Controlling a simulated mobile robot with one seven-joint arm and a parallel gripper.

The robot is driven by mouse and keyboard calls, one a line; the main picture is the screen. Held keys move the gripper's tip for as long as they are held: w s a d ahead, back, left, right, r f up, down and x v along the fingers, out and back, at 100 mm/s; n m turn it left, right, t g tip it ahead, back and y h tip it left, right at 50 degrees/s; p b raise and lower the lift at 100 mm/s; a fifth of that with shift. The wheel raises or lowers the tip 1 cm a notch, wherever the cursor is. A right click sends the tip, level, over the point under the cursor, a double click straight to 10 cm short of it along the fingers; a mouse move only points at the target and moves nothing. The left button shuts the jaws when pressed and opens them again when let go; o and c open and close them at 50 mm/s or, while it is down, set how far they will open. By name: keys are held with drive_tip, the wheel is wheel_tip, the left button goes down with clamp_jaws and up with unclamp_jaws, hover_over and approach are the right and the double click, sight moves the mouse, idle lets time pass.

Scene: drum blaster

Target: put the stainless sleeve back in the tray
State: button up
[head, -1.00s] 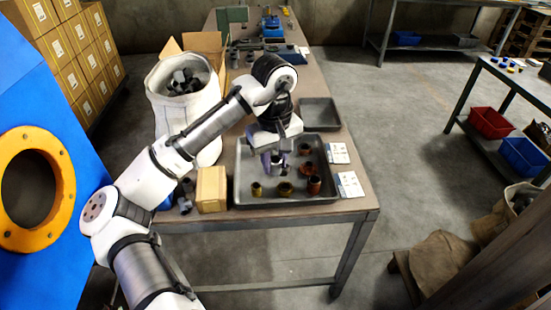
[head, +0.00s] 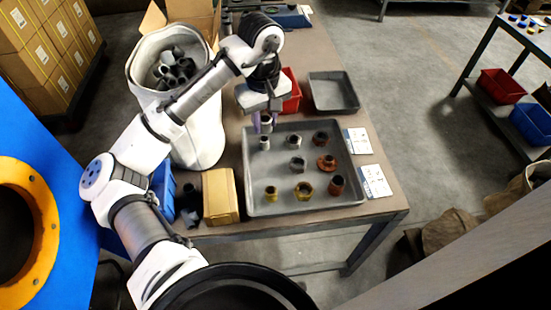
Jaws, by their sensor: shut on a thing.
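My gripper (head: 265,120) is at the back left edge of the grey tray (head: 312,204). It is shut on a grey metal cylinder, which looks like the stainless sleeve (head: 266,121), partly hidden by the fingers. The cylinder appears just above and behind a small grey fitting (head: 264,143) in the tray's back left corner; I cannot tell the exact gap. The tray also holds a grey nut (head: 294,141), another grey fitting (head: 298,163), and several brown, copper and brass fittings. The left middle of the tray is bare.
A red bin (head: 291,92) stands behind my gripper, and an empty dark tray (head: 333,92) behind the tray. A white sack of pipe pieces (head: 187,125) and a cardboard box (head: 220,196) stand to the left. Printed cards (head: 374,181) lie to the right.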

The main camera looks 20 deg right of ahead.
sight(267, 169)
wheel_tip(267, 169, down, 17)
drive_tip(key=shift+r+p, duration=0.2)
drive_tip(key=shift+p, duration=0.45)
drive_tip(key=shift+f, duration=0.1)
drive_tip(key=o, duration=1)
drive_tip(key=shift+o, duration=0.2)
wheel_tip(267, 169, up, 12)
drive_tip(key=b, duration=0.1)
drive_tip(key=shift+b, duration=0.35)
